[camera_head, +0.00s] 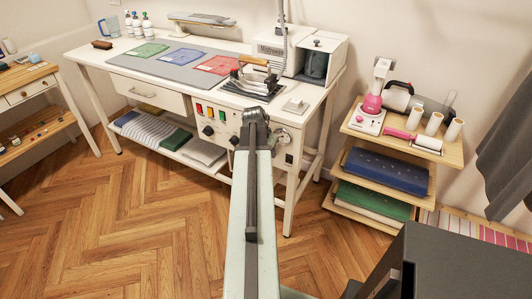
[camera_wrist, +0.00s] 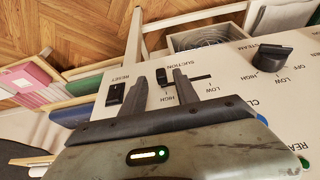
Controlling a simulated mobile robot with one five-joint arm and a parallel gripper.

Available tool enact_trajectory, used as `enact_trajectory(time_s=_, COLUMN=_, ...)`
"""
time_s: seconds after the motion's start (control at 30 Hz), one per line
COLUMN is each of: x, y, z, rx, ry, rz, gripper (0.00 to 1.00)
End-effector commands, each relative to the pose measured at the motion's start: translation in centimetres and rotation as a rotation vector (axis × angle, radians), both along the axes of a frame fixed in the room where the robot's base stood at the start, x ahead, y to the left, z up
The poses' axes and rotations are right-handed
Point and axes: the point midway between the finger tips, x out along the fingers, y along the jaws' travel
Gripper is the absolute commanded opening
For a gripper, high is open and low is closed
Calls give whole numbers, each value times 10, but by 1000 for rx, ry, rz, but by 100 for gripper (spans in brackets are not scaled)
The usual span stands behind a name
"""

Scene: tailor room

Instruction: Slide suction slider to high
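The suction slider (camera_wrist: 163,77) is a small black knob on the cream control panel in the wrist view. It sits by the HIGH mark, at the left part of its slot; the dark slot (camera_wrist: 202,77) runs right toward LOW. My gripper (camera_wrist: 161,78) is open, with one dark finger to each side of the knob in the picture. The right finger overlaps the slot; I cannot tell whether either finger touches the knob. In the head view my gripper (camera_head: 255,115) is at the panel (camera_head: 224,128) on the table front, and my arm hides the slider.
A black RESET switch (camera_wrist: 115,93) is left of my fingers and a black STEAM knob (camera_wrist: 272,57) is to the right. The ironing table (camera_head: 109,58) carries an iron (camera_head: 254,78). A shelf cart (camera_head: 452,156) stands at right. The wooden floor at left is clear.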

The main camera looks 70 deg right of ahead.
Motion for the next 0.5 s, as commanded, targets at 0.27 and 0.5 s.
enact_trajectory(time_s=0.27, x=1, y=17, z=51, rx=0, ry=1, rz=0, gripper=36)
enact_trajectory(time_s=0.5, x=3, y=27, z=70, rx=-1, ry=1, rz=0, gripper=36)
